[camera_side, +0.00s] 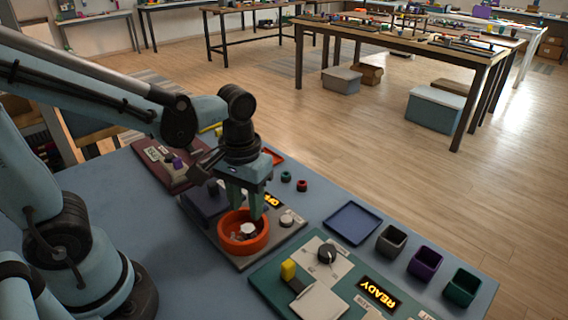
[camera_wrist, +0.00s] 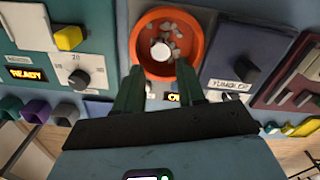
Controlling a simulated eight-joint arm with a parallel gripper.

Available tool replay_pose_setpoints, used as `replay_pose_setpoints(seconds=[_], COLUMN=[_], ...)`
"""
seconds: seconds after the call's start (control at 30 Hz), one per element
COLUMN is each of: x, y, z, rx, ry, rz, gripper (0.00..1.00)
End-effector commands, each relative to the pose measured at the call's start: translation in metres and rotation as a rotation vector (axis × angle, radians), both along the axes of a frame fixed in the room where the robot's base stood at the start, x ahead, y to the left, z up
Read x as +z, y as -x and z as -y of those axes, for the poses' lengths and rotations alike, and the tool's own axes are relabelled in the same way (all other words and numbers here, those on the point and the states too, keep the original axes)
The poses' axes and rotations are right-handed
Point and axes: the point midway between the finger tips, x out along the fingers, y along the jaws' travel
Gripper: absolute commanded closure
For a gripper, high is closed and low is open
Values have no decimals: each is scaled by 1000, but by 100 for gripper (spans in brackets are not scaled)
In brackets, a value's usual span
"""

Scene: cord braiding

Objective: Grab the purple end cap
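My gripper (camera_side: 246,206) points down over a round orange bowl (camera_side: 233,246). Its two fingers are apart, with nothing between them; they also show spread in the wrist view (camera_wrist: 160,72). The bowl holds a white round piece (camera_wrist: 160,50) and several small pale bits. I see no piece that is clearly the purple end cap. A small purple piece (camera_side: 177,163) stands on the maroon panel at the left in the side view, but it is too small to tell what it is. A small green piece (camera_side: 286,177) and a small red piece (camera_side: 302,186) lie behind the bowl.
A dark blue tray (camera_side: 352,223) lies right of the bowl. Grey (camera_side: 391,241), purple (camera_side: 425,263) and green (camera_side: 462,287) open bins stand in a row at the right edge. A teal panel (camera_side: 268,283) with a yellow switch, a knob and a "READY" display is in front.

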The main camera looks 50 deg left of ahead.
Motion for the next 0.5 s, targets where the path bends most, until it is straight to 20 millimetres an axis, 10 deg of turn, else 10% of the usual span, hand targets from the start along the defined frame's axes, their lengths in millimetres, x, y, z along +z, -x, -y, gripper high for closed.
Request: replay_pose_setpoints(seconds=[0.5], x=[-36], y=[1], z=[-1], rx=[0], ry=[0], rz=[0], gripper=[61])
